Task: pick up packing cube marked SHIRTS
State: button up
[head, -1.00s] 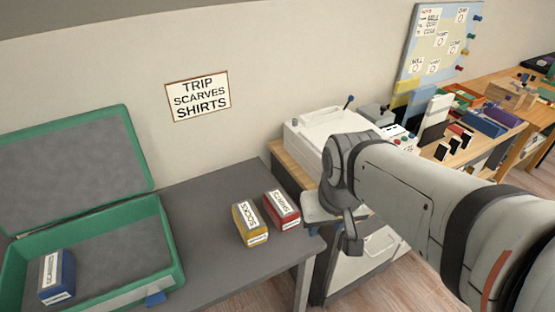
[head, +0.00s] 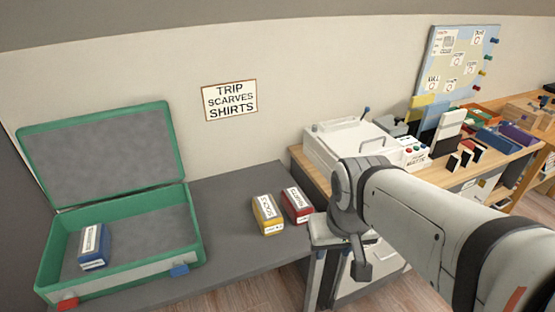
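The red packing cube (head: 297,205) stands on the grey table near its right end. Its white top label is small and tilted and seems to read SHIRTS. The yellow packing cube (head: 267,215), labelled SOCKS, stands close to its left. My gripper (head: 352,262) is at the end of my arm, to the right of the red cube and apart from it in the picture. Its fingers do not show clearly, so I cannot tell whether it is open. A blue packing cube (head: 93,247) sits inside the open green suitcase (head: 195,235) at left.
A wall sign (head: 230,99) reads TRIP, SCARVES, SHIRTS. The grey table (head: 225,250) is bare between suitcase and cubes. A wooden desk (head: 425,178) at right holds a white machine (head: 345,145) and several small items. A notice board (head: 455,65) stands behind.

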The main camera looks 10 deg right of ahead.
aim_at(298, 207)
jog(key=i, duration=0.85)
jog(key=z, duration=0.05)
